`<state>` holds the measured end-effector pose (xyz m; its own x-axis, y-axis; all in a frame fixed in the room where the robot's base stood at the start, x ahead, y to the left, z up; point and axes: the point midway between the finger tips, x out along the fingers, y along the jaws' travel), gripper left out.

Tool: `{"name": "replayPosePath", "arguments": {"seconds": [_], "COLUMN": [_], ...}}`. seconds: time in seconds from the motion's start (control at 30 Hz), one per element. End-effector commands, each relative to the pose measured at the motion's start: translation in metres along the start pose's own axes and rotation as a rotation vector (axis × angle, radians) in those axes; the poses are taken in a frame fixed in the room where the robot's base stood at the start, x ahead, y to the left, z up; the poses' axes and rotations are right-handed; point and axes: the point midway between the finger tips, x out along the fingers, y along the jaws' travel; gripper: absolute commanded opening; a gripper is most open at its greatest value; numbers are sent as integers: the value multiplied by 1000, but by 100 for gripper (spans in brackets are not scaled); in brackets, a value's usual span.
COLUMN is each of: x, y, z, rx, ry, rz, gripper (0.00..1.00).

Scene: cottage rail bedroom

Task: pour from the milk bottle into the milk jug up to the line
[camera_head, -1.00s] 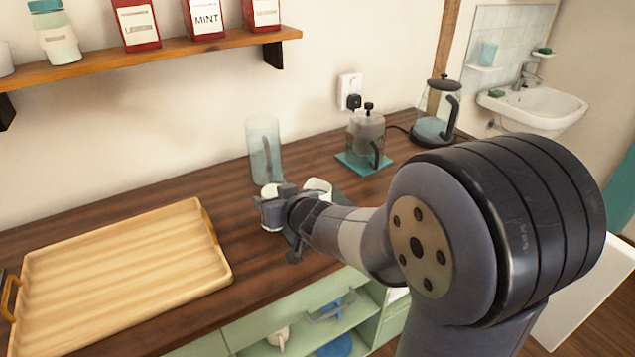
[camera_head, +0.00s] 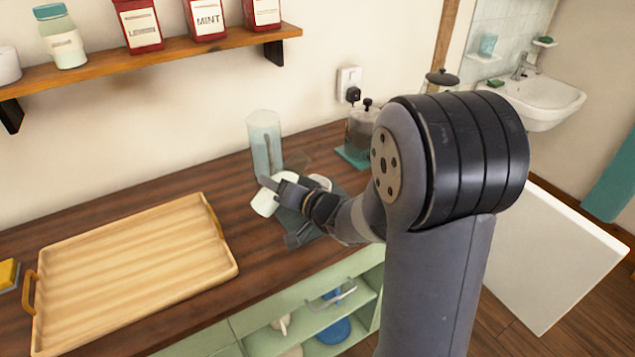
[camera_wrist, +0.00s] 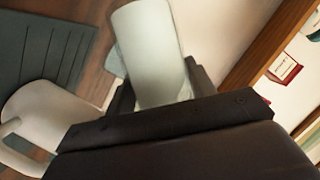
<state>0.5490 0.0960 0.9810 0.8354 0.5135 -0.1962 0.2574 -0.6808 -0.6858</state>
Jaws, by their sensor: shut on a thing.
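My gripper (camera_head: 278,190) is shut on the milk bottle (camera_head: 263,203), a smooth whitish cylinder. The bottle is tilted and held above the counter, left of the milk jug. In the wrist view the bottle (camera_wrist: 152,50) stands out between the two dark fingers. The white milk jug (camera_head: 320,181) is partly hidden behind my gripper in the head view. The wrist view shows its rounded body (camera_wrist: 50,112) and handle at left, close to the gripper. The jug's line, its inside and any flowing milk cannot be made out.
A tall clear glass vessel (camera_head: 264,143) stands just behind the bottle. A dark ribbed mat (camera_wrist: 42,45) lies beside the jug. A wooden tray (camera_head: 130,270) fills the counter's left. A glass pot (camera_head: 362,128) and kettle stand at the back right, partly behind my arm.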

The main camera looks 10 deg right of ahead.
Motion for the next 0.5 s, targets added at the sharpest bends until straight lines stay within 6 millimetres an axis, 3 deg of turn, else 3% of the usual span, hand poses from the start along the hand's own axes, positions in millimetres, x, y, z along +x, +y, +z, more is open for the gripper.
{"name": "replayPosePath", "arguments": {"seconds": [0.5], "x": [7], "y": [3], "z": [18], "rx": [269], "ry": [41], "rz": [-115], "gripper": [15]}}
